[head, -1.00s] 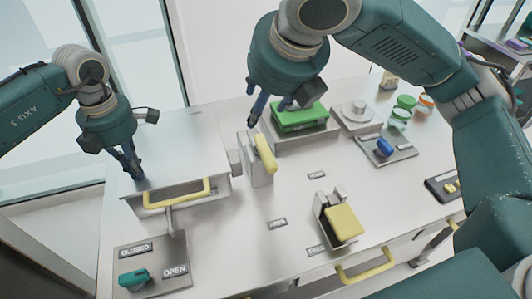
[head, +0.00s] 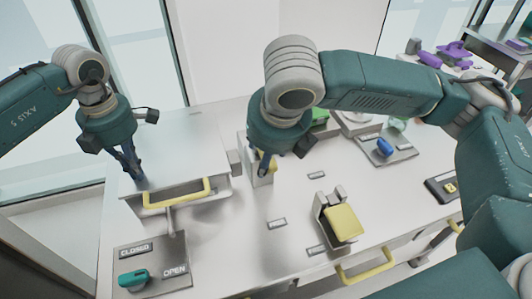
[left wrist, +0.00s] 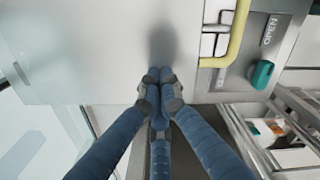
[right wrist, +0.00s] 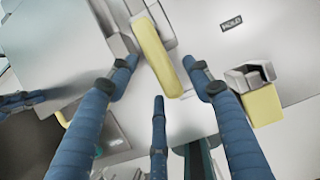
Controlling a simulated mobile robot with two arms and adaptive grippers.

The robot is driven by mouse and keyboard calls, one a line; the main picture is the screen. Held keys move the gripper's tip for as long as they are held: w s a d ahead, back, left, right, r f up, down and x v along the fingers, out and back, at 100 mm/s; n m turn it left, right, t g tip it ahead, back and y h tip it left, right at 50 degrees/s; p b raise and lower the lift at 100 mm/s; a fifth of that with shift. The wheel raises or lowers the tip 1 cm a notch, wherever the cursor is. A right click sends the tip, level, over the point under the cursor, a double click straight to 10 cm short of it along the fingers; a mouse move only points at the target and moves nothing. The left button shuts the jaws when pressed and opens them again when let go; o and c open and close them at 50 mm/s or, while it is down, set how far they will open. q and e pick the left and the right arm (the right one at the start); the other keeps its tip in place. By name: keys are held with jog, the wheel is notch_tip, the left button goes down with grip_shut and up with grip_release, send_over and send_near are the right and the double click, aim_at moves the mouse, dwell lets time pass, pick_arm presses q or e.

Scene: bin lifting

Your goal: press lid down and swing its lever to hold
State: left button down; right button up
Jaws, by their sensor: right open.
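The grey metal lid (head: 185,150) with a yellow front handle (head: 180,195) is at the left of the bench. My left gripper (head: 138,178) points down with its fingers together, tips at or just above the lid's top left; its tips also show in the left wrist view (left wrist: 160,78). A yellow-handled lever (right wrist: 158,55) stands at the lid's right side. My right gripper (right wrist: 160,62) is open, with a finger on either side of the lever's yellow grip. In the head view my right gripper (head: 263,165) hides most of that lever.
A second yellow-topped lever bracket (head: 343,222) stands to the right. A teal knob (head: 134,278) sits on the CLOSED/OPEN plate at front left. A blue knob (head: 385,147) and a green block (head: 320,118) lie farther back.

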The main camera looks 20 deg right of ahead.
jog(key=shift+w+f, duration=0.2)
jog(key=shift+f, duration=0.25)
jog(key=shift+c, duration=0.5)
grip_shut()
